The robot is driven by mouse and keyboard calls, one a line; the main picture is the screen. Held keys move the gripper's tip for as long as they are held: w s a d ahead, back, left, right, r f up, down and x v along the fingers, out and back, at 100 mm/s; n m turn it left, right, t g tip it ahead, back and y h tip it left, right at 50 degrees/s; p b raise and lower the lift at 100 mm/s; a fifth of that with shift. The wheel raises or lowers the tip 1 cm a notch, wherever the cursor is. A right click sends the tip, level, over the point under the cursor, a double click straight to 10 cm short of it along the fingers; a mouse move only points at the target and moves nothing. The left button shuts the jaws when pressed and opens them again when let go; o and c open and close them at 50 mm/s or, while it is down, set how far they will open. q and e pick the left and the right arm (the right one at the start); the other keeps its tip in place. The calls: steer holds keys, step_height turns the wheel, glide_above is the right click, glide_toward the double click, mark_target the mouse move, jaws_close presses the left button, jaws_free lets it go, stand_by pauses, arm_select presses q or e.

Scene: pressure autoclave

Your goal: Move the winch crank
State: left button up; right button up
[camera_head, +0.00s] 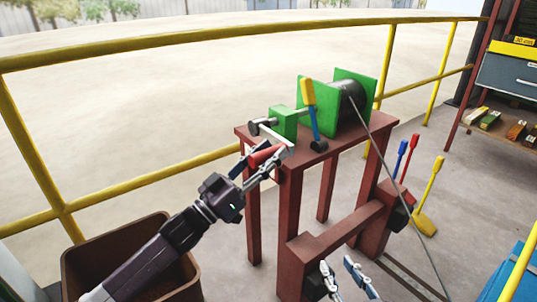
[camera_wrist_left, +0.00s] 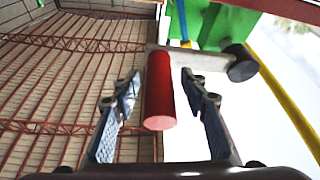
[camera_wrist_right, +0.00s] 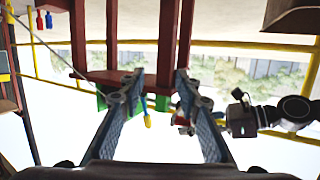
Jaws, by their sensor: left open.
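The winch crank has a red cylindrical handle (camera_head: 264,155) on a pale metal arm (camera_head: 276,137), at the left end of the green winch (camera_head: 283,122). My left gripper (camera_head: 259,162) is open around the handle from the lower left. In the left wrist view the red handle (camera_wrist_left: 159,92) shows between the two open fingers (camera_wrist_left: 160,85), with a gap on each side. The crank arm (camera_wrist_left: 200,60) and its dark round end lie beyond. My right gripper (camera_head: 338,266) is open and empty, low in front of the table; its fingers show apart in the right wrist view (camera_wrist_right: 154,88).
The winch stands on a dark red table (camera_head: 325,140). A yellow-and-blue lever (camera_head: 309,95) rises beside it, and a cable runs from the drum (camera_head: 350,100) down right. Several coloured levers (camera_head: 428,200) stand right. A yellow railing (camera_head: 200,38) runs behind; a brown bin (camera_head: 80,255) stands lower left.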

arm_select(q)
jaws_close()
stand_by(0.3)
